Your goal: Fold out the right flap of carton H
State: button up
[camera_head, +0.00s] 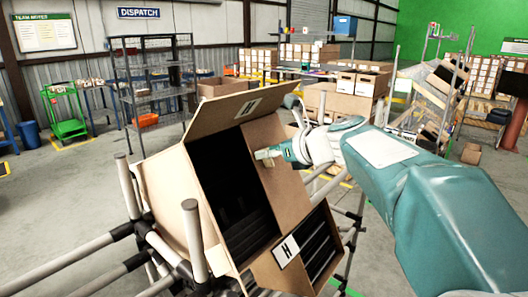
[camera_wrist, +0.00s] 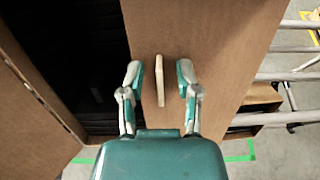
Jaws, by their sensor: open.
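Carton H (camera_head: 286,251) sits tilted on a pipe rack, with an H label on its raised top flap (camera_head: 222,112) and another low at the front. Its right flap (camera_head: 287,198) is a brown panel lying over the right part of the mouth; it fills the middle of the wrist view (camera_wrist: 225,45). A pale upright tab (camera_wrist: 160,80) stands on this panel. My gripper (camera_head: 262,155) is at the panel's upper part. In the wrist view my gripper (camera_wrist: 160,78) is open, one finger on each side of the tab, with gaps visible. The left part of the mouth is open and dark.
Grey pipe posts (camera_head: 192,235) of the rack stand close at the carton's left. Dark ribbed contents (camera_head: 320,245) show at the lower right. A shelf rack (camera_head: 155,75) and stacked cartons (camera_head: 345,100) stand farther back. Floor (camera_head: 65,205) at the left is clear.

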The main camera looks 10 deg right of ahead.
jog(key=shift+w+a, duration=0.15)
jog(key=shift+c, duration=0.3)
jog(key=c, duration=0.5)
grip_shut()
